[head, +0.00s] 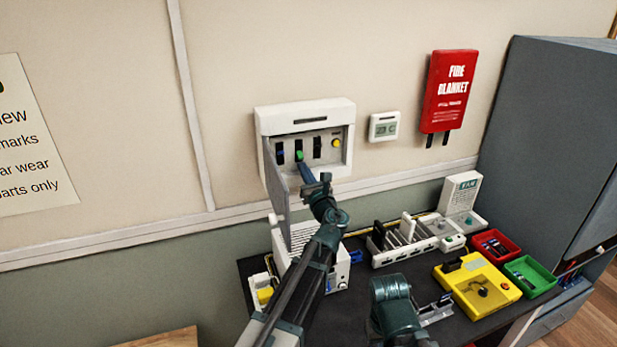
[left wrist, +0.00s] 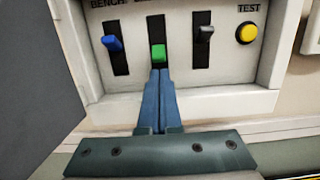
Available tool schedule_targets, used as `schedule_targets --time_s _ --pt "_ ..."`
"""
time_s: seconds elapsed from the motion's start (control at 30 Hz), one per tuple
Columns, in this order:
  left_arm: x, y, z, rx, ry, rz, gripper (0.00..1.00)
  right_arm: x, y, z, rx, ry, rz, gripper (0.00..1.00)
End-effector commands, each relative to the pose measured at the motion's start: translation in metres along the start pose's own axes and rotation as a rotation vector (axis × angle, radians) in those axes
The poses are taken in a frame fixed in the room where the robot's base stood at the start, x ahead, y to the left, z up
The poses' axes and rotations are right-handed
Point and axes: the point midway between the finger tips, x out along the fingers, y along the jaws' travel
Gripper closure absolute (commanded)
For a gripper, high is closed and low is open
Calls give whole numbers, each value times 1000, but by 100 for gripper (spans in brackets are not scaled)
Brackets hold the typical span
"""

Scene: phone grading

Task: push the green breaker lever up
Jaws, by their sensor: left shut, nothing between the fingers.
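The green lever (head: 299,155) is in the middle slot of a white breaker box on the wall. In the left wrist view the green lever (left wrist: 158,53) sits in the lower part of its dark slot. My left gripper (left wrist: 160,72) is shut and empty, its blue fingertips just below the green lever. They look close to or touching its underside; I cannot tell which. In the head view the left gripper (head: 304,168) reaches up to the box from below. My right gripper cannot be made out.
A blue lever (left wrist: 112,43) is left of the green one; a dark lever (left wrist: 205,33) and yellow TEST button (left wrist: 247,33) are right. The box's open grey door (head: 277,182) stands at its left. Below, a dark table holds a rack (head: 395,257) and yellow device (head: 478,288).

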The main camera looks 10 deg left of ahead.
Motion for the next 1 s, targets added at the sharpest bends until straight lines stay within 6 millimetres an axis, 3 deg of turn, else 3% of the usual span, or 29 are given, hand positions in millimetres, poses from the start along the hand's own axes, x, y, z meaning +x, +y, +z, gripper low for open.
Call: schedule_targets --time_s 0.17,0.57,1.0 --pt "12 0 0 0 0 2 100 -2 0 0 0 0 0 100" --pt "13 1 0 0 1 1 100 -2 0 0 0 0 0 100" --pt "12 1 6 1 74 3 100 -24 2 1 0 0 0 100"
